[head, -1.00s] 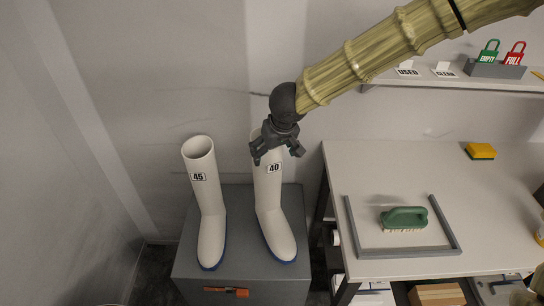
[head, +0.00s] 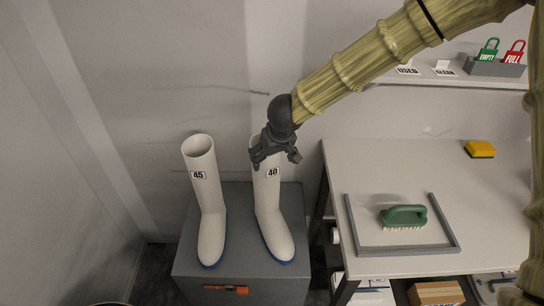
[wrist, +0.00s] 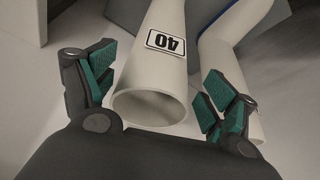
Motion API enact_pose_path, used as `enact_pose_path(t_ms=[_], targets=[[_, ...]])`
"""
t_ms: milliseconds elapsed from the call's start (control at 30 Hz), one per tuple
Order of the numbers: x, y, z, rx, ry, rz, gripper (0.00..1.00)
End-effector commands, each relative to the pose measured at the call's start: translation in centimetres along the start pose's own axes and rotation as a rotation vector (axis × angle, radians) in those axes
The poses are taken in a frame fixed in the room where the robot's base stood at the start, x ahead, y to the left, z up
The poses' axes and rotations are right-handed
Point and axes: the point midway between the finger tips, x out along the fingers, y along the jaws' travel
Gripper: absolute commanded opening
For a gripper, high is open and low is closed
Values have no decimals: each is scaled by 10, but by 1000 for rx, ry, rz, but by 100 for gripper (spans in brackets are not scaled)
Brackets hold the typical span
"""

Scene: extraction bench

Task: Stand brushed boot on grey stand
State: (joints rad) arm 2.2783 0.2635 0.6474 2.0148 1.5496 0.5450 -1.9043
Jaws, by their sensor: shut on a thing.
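Two white boots with blue soles stand upright side by side on the grey stand (head: 240,280). The left boot (head: 203,200) is marked 45 and the right boot (head: 269,213) is marked 40. My gripper (head: 275,158) is at the top of the boot marked 40, with its fingers on either side of the shaft, shut on it. The wrist view shows that boot's open rim (wrist: 150,107) between the finger pads, and part of the other boot (wrist: 228,65) beside it. The gripper hides part of the boot's top in the head view.
A table (head: 400,175) stands to the right. A green brush (head: 404,217) lies inside a grey frame (head: 450,225) on it, and a yellow sponge (head: 480,149) is near the back. A shelf above holds signs and green and red tags. The wall is close behind the boots.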

Motion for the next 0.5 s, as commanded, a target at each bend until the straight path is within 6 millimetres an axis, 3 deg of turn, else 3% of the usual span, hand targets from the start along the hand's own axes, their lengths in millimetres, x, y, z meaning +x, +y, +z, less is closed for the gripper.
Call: enact_pose_path(t_ms=[67, 100, 200, 500], targets=[[0, 0, 0, -1, 1, 0, 14], [2, 0, 1, -1, 0, 0, 87], [2, 0, 1, -1, 0, 0, 100], [2, 0, 1, 0, 0, 0, 100]])
